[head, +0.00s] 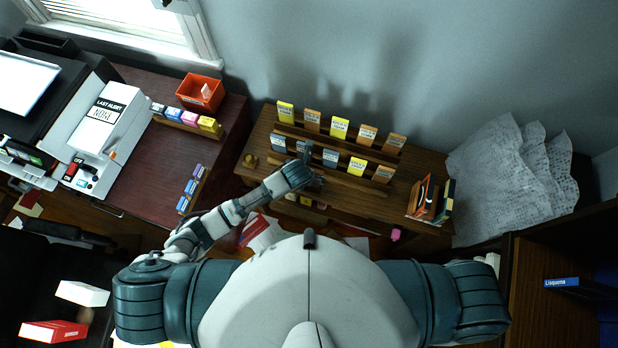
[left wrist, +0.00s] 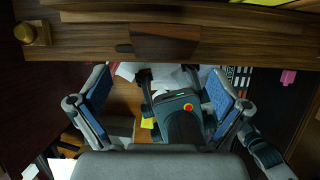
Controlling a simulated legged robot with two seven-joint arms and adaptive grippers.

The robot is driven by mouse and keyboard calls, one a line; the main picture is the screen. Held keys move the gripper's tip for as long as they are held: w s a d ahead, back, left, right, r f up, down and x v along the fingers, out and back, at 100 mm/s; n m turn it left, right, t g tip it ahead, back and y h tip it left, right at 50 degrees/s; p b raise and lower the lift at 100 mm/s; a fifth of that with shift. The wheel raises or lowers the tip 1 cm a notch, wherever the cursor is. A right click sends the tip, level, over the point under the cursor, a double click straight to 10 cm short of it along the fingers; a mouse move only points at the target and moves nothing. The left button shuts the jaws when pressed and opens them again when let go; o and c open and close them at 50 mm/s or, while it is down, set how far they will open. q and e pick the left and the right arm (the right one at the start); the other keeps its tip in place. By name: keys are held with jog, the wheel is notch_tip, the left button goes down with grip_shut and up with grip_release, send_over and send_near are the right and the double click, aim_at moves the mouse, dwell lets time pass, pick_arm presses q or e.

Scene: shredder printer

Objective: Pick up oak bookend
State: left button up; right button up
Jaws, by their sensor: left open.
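No thing in view is clearly the oak bookend. A dark wooden block-like piece (left wrist: 165,38) shows against the wooden table's edge at the top of the left wrist view; I cannot tell whether it is the bookend. In the head view a small group of upright books and an orange piece (head: 423,197) stands at the table's right end. My left gripper (head: 312,172) is over the middle of the table, beside the front card row. In the left wrist view the left gripper (left wrist: 158,80) has its fingers wide apart with nothing between them. My right gripper is out of view.
The wooden table (head: 255,140) bears stepped rows of yellow, orange and pale cards. A brass knob (head: 250,160) sits at its left end. A dark red desk (head: 140,150) with a shredder (head: 95,120) and orange bin (head: 200,92) stands left. Crumpled paper (head: 510,175) lies right.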

pick_arm(q)
jog(key=x, duration=0.5)
jog(key=shift+w+d+r, duration=0.15)
jog(key=shift+d, duration=0.1)
jog(key=shift+w+d+f, duration=0.1)
jog(key=shift+d+f, duration=0.35)
jog(key=shift+d, duration=0.05)
jog(key=f, duration=0.4)
jog(key=shift+w+a+f, duration=0.1)
jog(key=shift+w+a, duration=0.05)
jog(key=shift+w, duration=0.25)
jog(key=shift+a, duration=0.25)
jog(key=shift+c, duration=0.9)
jog(key=shift+d, duration=0.1)
jog(key=c, duration=0.4)
jog(key=shift+d, duration=0.2)
jog(key=c, duration=0.8)
jog(key=shift+w+f, duration=0.1)
jog(key=c, duration=0.4)
jog(key=shift+w+d+f, duration=0.1)
jog(key=shift+w, duration=0.1)
grip_shut()
jog(key=shift+w, duration=0.15)
jog(key=shift+w+a+r, duration=0.1)
jog(key=shift+a+r, duration=0.15)
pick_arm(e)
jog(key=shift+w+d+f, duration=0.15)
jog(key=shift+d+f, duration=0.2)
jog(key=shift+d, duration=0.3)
